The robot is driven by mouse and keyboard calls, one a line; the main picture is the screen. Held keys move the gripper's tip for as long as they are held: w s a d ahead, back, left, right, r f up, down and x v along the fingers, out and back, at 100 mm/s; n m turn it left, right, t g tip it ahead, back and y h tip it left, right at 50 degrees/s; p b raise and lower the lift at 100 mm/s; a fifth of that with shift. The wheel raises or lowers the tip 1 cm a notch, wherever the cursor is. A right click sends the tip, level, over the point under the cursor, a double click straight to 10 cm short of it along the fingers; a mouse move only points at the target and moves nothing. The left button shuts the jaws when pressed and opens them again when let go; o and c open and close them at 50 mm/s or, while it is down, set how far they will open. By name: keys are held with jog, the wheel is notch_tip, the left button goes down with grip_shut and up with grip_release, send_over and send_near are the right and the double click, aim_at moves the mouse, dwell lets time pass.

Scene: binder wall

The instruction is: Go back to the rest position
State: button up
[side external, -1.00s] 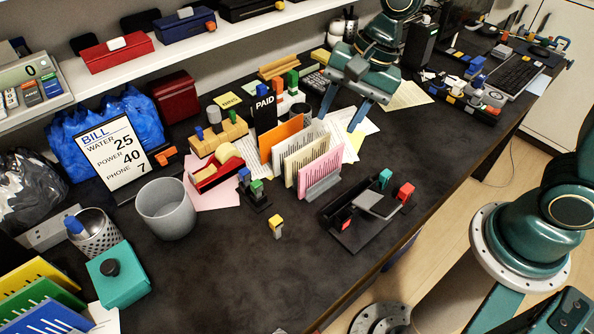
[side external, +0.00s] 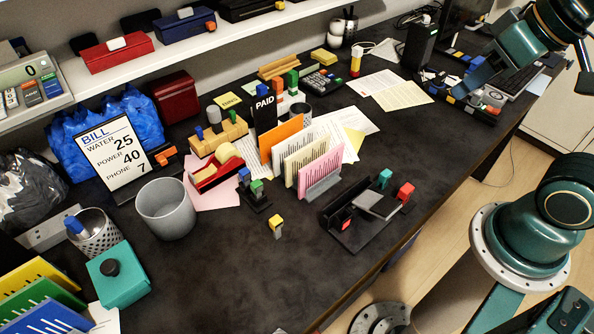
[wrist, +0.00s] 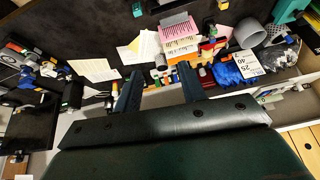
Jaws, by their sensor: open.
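My gripper (side external: 475,77) is at the upper right of the side view, over the keyboard end of the desk and partly cut off by the frame edge. In the wrist view my gripper (wrist: 158,88) has its two dark fingers spread apart with nothing held between them. The paper sorter (side external: 322,184) stands in the middle of the desk with orange, cream and pink sheets upright in it. It also shows in the wrist view (wrist: 176,22), beyond the fingertips.
The bill sign (side external: 113,150), a grey bin (side external: 167,212) and a red tape dispenser (side external: 216,170) stand left. A black hole-punch-like device (side external: 345,230) lies near the front edge. A keyboard (side external: 514,78) and a black tower (side external: 419,43) are at right. The front middle desk is mostly bare.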

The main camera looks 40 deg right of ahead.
jog(key=shift+s+d+n, duration=0.25)
jog(key=shift+s+n, duration=0.15)
jog(key=shift+s, duration=0.25)
